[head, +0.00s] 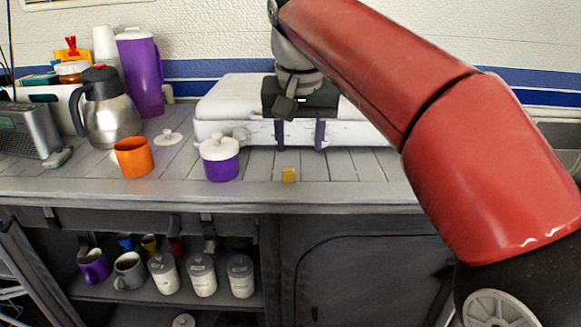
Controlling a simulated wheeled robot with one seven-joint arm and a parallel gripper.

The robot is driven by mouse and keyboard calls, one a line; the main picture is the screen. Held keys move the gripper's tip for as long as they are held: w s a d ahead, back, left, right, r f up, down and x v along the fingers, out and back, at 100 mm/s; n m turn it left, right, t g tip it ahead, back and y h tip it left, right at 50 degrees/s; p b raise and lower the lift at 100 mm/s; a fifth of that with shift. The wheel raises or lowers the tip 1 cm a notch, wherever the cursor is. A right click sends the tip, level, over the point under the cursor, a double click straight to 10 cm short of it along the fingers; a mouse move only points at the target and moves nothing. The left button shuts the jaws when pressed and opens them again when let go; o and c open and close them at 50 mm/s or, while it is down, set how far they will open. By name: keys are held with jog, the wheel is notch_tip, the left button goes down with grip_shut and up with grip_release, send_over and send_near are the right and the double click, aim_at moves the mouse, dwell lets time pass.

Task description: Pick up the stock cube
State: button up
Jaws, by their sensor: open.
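The stock cube (289,174) is a small golden-yellow block lying on the grey slatted counter, near its front edge. My gripper (299,147) hangs behind and a little above it in the head view, with its two dark fingers pointing down. The fingers are spread apart with nothing seen between them. The cube is apart from the fingers and fully in view.
A purple pot with a white lid (220,160) stands left of the cube, and an orange mug (133,157) further left. A white box-like appliance (228,101) is behind my gripper. The counter just right of the cube (350,165) is clear.

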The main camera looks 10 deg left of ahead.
aim_at(289, 170)
jog(key=f, duration=0.2)
jog(key=w+a+f+b, duration=0.1)
jog(key=f, duration=0.1)
jog(key=w+a+f+b, duration=0.1)
jog(key=f, duration=0.2)
jog(key=shift+w+a, duration=0.1)
jog(key=shift+a, duration=0.15)
grip_shut()
